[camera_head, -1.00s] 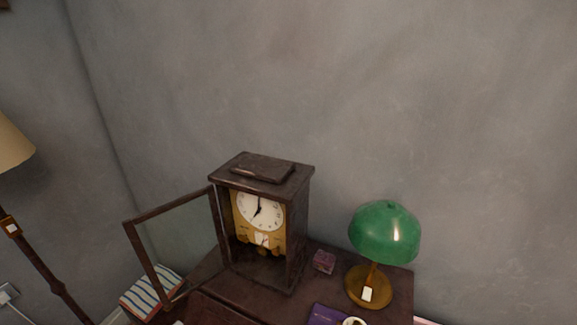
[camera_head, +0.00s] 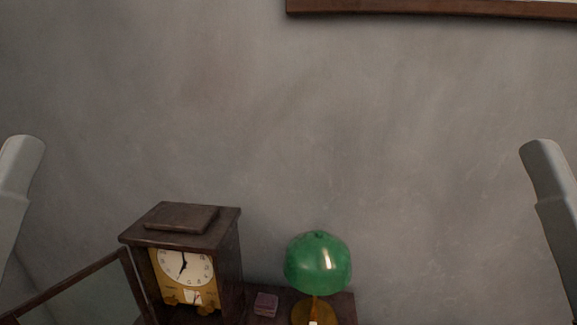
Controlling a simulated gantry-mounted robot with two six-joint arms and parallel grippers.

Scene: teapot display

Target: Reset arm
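Grey-white parts of my two arms show at the picture's sides. My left arm (camera_head: 18,185) is at the left edge and my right arm (camera_head: 553,195) is at the right edge. Both are raised in front of the wall, apart from the furniture. No gripper fingers can be seen in this view.
A dark wooden clock (camera_head: 188,262) with its glass door (camera_head: 85,295) swung open stands at lower left. A green-shaded lamp (camera_head: 318,263) and a small purplish box (camera_head: 265,304) stand right of it. A framed picture (camera_head: 430,12) hangs above. The middle is bare wall.

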